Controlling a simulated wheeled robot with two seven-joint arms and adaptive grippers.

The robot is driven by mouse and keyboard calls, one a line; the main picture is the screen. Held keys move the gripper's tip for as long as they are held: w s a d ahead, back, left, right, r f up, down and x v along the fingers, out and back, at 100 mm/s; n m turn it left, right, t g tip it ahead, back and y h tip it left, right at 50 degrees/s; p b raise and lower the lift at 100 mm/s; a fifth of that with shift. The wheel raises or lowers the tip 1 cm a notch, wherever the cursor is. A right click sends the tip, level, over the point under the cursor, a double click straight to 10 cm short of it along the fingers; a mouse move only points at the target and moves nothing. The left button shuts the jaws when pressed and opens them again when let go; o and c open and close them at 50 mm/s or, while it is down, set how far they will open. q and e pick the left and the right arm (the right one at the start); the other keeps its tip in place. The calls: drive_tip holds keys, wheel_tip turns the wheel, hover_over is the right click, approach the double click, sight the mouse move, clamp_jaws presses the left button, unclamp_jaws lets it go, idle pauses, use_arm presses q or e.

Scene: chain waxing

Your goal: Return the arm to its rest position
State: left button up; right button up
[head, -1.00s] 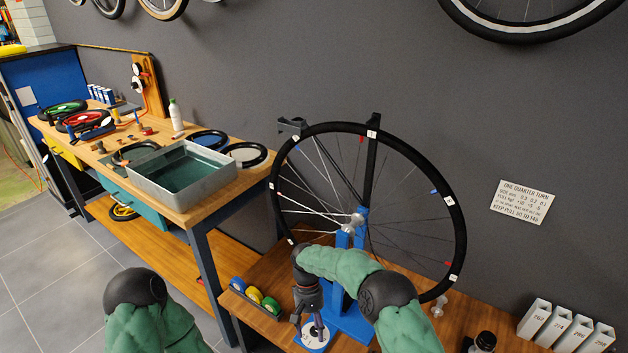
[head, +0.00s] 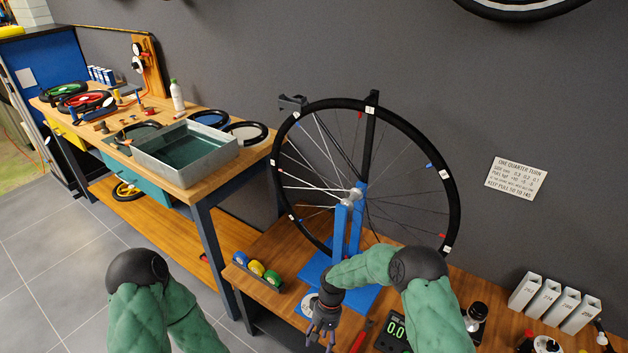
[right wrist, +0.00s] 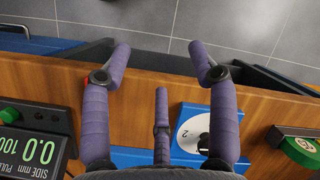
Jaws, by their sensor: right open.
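My right gripper (head: 326,330) is at the end of the green-sleeved right arm, low over the front edge of the wooden bench. In the right wrist view the right gripper (right wrist: 160,65) has its purple fingers spread wide with nothing between them. The bench edge and the grey floor lie beyond the fingertips. My left arm (head: 150,300) shows at the lower left as a green sleeve with a dark joint. Its gripper is outside the view.
A spoked wheel (head: 448,215) stands in a blue stand (head: 343,235) behind the right arm. A digital gauge (head: 392,335) and a red-handled tool (head: 362,335) lie to the right. Coloured rolls (head: 257,268) sit left. A metal tank (head: 200,178) stands on the far bench.

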drive_tip(key=s+d+f+m+t+y, duration=0.1)
drive_tip(key=s+d, duration=0.3)
drive_tip(key=s, duration=0.5)
drive_tip(key=s+d+f+m+t+y, duration=0.1)
drive_tip(key=s+d+f+m+t, duration=0.1)
drive_tip(key=s, duration=0.8)
drive_tip(key=shift+d+m+t+p, duration=0.3)
drive_tip(key=shift+d+m+t, duration=0.2)
drive_tip(key=shift+d, duration=0.35)
drive_tip(key=shift+f, duration=0.1)
